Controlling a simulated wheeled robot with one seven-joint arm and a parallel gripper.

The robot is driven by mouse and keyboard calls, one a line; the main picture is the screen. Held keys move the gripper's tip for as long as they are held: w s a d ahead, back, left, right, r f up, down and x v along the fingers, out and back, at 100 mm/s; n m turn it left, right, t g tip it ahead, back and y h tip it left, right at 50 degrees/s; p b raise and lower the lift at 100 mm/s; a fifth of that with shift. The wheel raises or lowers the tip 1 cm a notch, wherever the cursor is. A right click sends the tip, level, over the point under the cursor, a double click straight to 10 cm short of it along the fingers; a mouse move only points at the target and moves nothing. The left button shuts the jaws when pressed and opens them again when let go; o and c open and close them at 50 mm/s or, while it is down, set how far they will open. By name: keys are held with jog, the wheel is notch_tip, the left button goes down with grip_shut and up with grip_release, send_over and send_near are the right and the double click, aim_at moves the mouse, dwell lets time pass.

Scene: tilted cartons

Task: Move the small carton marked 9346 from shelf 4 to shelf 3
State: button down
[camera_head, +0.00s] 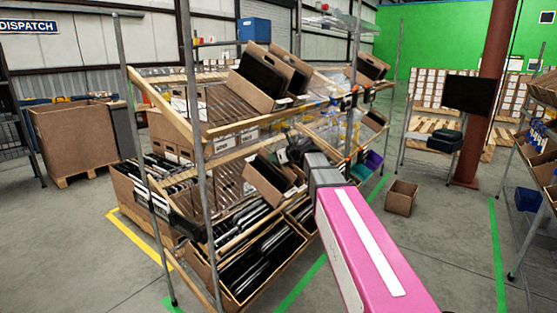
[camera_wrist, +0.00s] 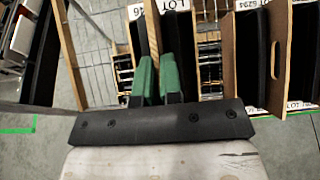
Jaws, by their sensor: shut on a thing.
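My gripper (camera_wrist: 156,78) has green pads, shut on the thin brown wall of a small carton (camera_wrist: 153,30). The wall stands between the pads, and dark contents show beside it. The number 9346 is not legible in either view, so I cannot confirm this carton's mark. In the head view my pink arm reaches to the right side of the rack (camera_head: 200,150), and the fingertips are hidden there. A tilted brown carton with dark contents (camera_head: 262,180) sits on the middle level near my arm's end. The shelf numbers cannot be read.
Upper-level cartons (camera_head: 258,90) hold dark items, and a lower bin (camera_head: 235,285) is full of them. Neighbouring cartons (camera_wrist: 275,50) stand close on the right in the wrist view. An empty carton (camera_head: 401,197) lies on the floor.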

aim_at(254, 164)
jog(key=shift+w+a, duration=0.95)
jog(key=shift+a, duration=0.2)
jog(key=shift+w+a, duration=0.9)
jog(key=shift+a, duration=0.3)
jog(key=shift+w+a, duration=0.95)
jog(key=shift+a, duration=0.2)
jog(key=shift+w+a+f, duration=0.3)
jog(key=shift+a+f, duration=0.1)
jog(key=shift+f, duration=0.55)
jog(key=shift+w+a+f, duration=0.25)
jog(key=shift+a+f, duration=0.1)
jog(key=shift+f, duration=0.65)
jog(key=shift+w+a+f, duration=0.3)
jog(key=shift+a+f, duration=0.1)
jog(key=shift+f, duration=0.7)
jog(key=c, duration=1.2)
grip_release()
jog(key=v, duration=1)
jog(key=shift+s+d+r, duration=0.2)
jog(key=shift+d, duration=0.05)
